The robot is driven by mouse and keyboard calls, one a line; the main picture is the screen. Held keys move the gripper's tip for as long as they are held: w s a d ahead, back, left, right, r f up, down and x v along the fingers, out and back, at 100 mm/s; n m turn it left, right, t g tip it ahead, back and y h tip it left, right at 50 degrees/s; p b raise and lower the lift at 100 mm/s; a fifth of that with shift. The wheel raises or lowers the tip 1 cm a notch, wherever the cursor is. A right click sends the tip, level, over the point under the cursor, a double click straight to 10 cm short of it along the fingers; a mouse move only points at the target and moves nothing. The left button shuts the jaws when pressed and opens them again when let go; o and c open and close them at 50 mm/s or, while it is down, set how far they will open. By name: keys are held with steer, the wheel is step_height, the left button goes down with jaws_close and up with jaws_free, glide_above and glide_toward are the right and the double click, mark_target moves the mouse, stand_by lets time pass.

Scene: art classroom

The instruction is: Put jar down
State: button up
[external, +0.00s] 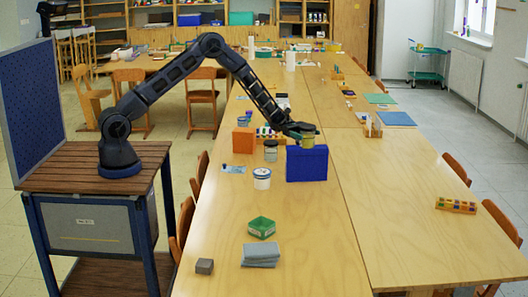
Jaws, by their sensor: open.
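A small yellow-green jar (308,142) shows at the top edge of a blue box (306,165) on the long table. It looks upright, and I cannot tell whether it rests on the box or sits just behind its edge. My gripper (303,131) is at the top of this jar, with its jaws open; the fingers are too small to tell whether they touch it. A glass jar (271,151) with a dark lid and a white tub (262,179) with a blue band stand on the table left of the box.
An orange block (243,140) and small paint pots stand left of the box. A green box (262,228), grey folded cloth (261,255) and dark grey block (204,266) lie near the front. Chairs line the table.

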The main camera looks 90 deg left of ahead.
steer(key=v, duration=1.1)
steer(key=shift+s+a, duration=0.2)
steer(key=shift+a, duration=0.1)
steer(key=s+d+r+m+g+y, duration=0.5)
steer(key=s+d+r+m+g, duration=0.6)
steer(key=s+d+r, duration=1.05)
steer(key=s+r+m+t+y, duration=0.1)
steer(key=s+m+y, duration=0.2)
steer(key=s, duration=0.7)
steer(key=s+d+r+m+t+y, duration=0.1)
steer(key=s+r+m+t+y, duration=0.1)
steer(key=s+m, duration=0.4)
steer(key=s+r+m+t+y, duration=0.1)
steer(key=s+m+y, duration=0.3)
steer(key=s, duration=1)
steer(key=shift+s+d+r+m+t+y, duration=0.2)
steer(key=shift+s+r+m+t+y, duration=0.15)
steer(key=shift+m+t, duration=0.2)
